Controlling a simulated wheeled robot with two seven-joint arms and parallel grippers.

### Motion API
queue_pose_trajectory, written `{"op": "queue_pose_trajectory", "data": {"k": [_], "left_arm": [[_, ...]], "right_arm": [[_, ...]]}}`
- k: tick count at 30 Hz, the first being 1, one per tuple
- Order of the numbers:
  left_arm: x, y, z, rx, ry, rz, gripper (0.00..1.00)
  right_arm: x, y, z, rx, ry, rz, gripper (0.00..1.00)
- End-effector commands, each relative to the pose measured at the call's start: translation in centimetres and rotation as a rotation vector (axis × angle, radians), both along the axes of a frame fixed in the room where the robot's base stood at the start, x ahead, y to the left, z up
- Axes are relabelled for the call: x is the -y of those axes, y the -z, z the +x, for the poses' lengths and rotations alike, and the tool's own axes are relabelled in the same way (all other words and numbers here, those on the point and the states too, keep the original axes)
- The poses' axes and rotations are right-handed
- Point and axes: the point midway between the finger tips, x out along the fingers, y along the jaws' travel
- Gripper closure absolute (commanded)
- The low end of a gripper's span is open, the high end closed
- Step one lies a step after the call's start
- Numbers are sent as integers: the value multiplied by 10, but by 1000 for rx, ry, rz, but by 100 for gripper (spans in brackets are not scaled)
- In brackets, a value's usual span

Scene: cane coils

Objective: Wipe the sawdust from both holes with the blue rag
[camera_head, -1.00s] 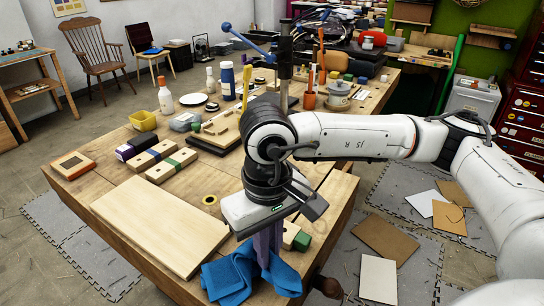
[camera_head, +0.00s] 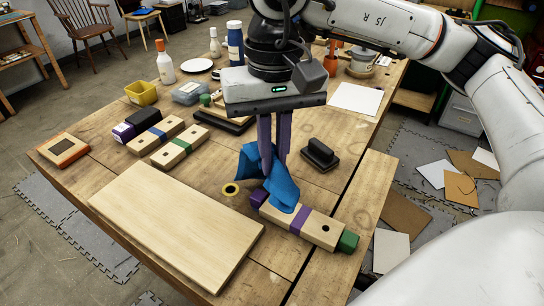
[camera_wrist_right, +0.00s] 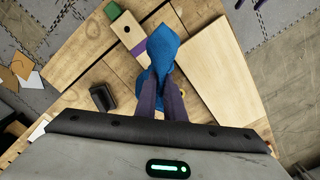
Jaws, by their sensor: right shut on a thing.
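My right gripper (camera_head: 273,165) points down and is shut on the blue rag (camera_head: 280,192), which hangs from its fingers. A pale wooden block (camera_head: 318,230) with purple and green ends and a purple middle band lies below. The rag hangs over the block's purple-end half; I cannot tell whether it touches. One dark hole (camera_head: 326,228) shows near the green end, and again in the right wrist view (camera_wrist_right: 126,28). Any hole toward the purple end is hidden by the rag. No sawdust can be made out. My left gripper is not in view.
A wide pale board (camera_head: 175,225) lies left of the block. A roll of yellow tape (camera_head: 231,189) and a black-handled block (camera_head: 320,154) are nearby. Two similar banded blocks (camera_head: 180,147) lie further back left. The table's right edge runs close by the green end.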

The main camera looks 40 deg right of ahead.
Motion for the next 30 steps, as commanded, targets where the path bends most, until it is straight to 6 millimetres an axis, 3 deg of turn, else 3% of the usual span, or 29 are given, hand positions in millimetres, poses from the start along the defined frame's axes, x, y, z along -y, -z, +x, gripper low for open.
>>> {"op": "queue_pose_trajectory", "data": {"k": [12,21,29,30], "left_arm": [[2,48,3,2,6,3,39],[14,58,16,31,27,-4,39],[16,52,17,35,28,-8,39],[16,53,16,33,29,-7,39]], "right_arm": [[0,55,0,-2,1,0,100],[0,87,0,0,0,0,100],[0,86,0,0,0,0,100],[0,86,0,0,0,0,89]]}}
